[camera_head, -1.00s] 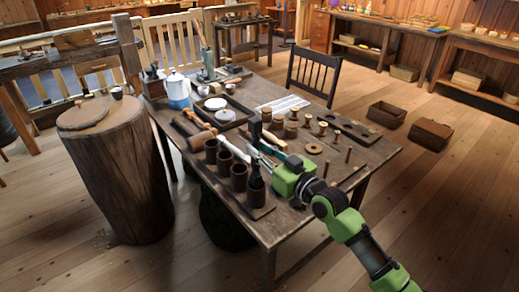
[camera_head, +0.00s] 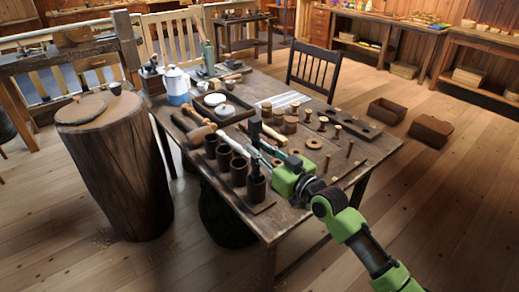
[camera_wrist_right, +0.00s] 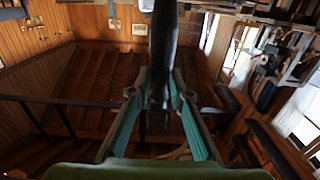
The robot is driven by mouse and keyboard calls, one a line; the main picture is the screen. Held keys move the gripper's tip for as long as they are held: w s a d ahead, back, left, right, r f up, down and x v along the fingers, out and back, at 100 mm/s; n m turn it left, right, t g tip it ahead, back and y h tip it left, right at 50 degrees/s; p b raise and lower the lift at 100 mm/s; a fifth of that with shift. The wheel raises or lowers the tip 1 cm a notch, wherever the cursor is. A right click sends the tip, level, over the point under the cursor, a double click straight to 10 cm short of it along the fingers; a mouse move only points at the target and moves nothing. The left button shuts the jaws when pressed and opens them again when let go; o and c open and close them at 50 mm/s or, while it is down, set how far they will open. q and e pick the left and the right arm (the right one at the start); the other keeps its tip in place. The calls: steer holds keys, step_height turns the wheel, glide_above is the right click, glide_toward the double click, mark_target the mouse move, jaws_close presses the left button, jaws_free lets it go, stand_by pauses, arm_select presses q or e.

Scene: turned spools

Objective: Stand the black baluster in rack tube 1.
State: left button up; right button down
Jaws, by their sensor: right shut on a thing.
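The black baluster (camera_head: 254,131) stands about upright at the front of the table. My right gripper (camera_head: 261,149) reaches in from the right and is shut on its shaft; the right wrist view shows the dark shaft (camera_wrist_right: 163,50) between the two teal fingers. The baluster's lower part shows at the mouth of the nearest tube (camera_head: 256,189) of the rack. I cannot tell how deep it sits or whether it touches the tube. The other tubes (camera_head: 224,157) run in a row toward the back left. No tube number is legible. My left gripper is out of view.
A mallet (camera_head: 199,133) lies just behind the tubes. Several spools and pegs (camera_head: 291,124) stand to the right of the baluster. A blue and white pot (camera_head: 177,86) stands at the back left. A stump (camera_head: 115,165) stands left of the table (camera_head: 262,232).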

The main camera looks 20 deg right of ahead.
step_height(320, 180, down, 3)
steer(key=shift+r+b, duration=0.2)
steer(key=shift+b, duration=0.65)
steer(key=c, duration=1.8)
jaws_free()
steer(key=shift+f, duration=0.1)
steer(key=shift+s+d, duration=0.15)
steer(key=shift+s, duration=0.2)
steer(key=v, duration=1.1)
steer(key=shift+s, duration=0.15)
